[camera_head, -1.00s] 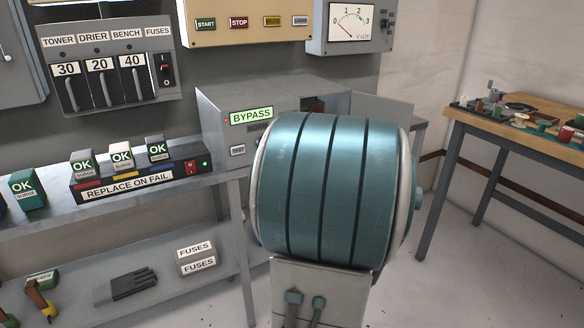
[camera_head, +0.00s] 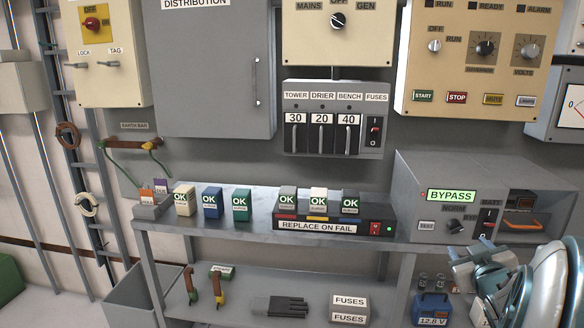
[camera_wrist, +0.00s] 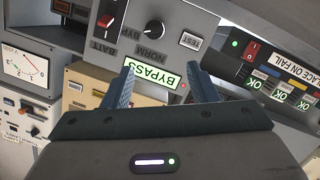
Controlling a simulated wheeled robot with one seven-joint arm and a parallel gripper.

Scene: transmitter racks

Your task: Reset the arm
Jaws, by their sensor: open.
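My gripper (camera_wrist: 162,80) is open in the wrist view, its two blue ridged fingers spread with nothing held between them. Beyond the fingers, the grey bypass unit appears upside down, with its lit green BYPASS label (camera_wrist: 150,77) behind the gap. In the head view, part of my teal and white arm is folded at the lower right corner, in front of the bypass unit (camera_head: 415,195) and the shelf. I cannot make out the fingertips clearly there.
The bench (camera_head: 260,232) holds several OK-marked blocks and the REPLACE ON FAIL strip (camera_head: 318,227). Panels and a fuse box (camera_head: 333,120) hang above.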

